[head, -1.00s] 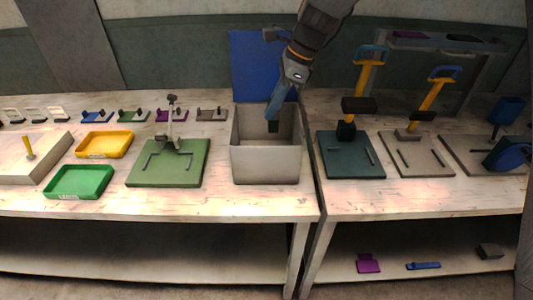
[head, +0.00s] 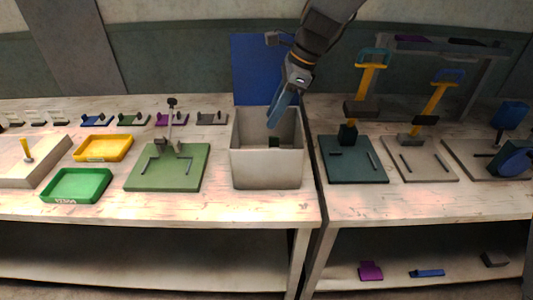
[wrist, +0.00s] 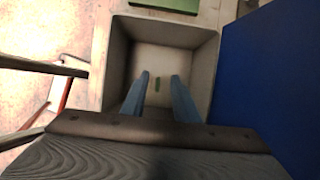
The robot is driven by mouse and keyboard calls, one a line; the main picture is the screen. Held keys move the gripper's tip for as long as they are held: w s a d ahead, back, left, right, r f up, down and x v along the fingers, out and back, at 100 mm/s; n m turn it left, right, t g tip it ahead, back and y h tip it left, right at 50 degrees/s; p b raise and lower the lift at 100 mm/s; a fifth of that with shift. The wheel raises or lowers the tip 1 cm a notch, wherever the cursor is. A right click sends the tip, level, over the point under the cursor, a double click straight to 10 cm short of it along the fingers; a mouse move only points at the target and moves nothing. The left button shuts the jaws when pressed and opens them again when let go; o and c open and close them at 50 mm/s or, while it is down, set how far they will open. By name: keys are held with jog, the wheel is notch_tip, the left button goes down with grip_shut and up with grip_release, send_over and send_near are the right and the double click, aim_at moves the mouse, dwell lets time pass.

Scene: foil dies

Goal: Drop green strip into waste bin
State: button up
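The waste bin (head: 267,168) is an open grey box on the left bench, with a raised blue panel (head: 252,70) behind it. My gripper (head: 272,122) points down into the bin's mouth. In the wrist view its two blue fingers (wrist: 160,80) are apart with nothing held between them. The green strip (head: 274,142) is small and dark, inside the bin below the fingertips.
A green die plate with a clamp (head: 166,178) stands left of the bin, with yellow (head: 103,148) and green (head: 76,186) trays further left. Lever presses (head: 353,160) stand on the right bench. A narrow gap separates the benches.

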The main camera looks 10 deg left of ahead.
jog(key=b+v, duration=0.1)
jog(key=v, duration=0.6)
jog(key=shift+d, duration=0.1)
jog(key=s+d+f+n+h, duration=0.1)
jog(key=s+d+f+n, duration=0.4)
jog(key=d, duration=0.4)
jog(key=s+d+f+n+t+h, duration=0.1)
jog(key=s+d+f+n, duration=0.3)
jog(key=d, duration=0.6)
jog(key=s+d+f+n+t+h, duration=0.1)
jog(key=s+d+f+n, duration=0.4)
jog(key=d, duration=0.5)
jog(key=s+n+h, duration=0.1)
jog(key=s, duration=0.1)
jog(key=shift+s+f, duration=0.35)
jog(key=shift+d, duration=0.1)
jog(key=shift+c, duration=0.2)
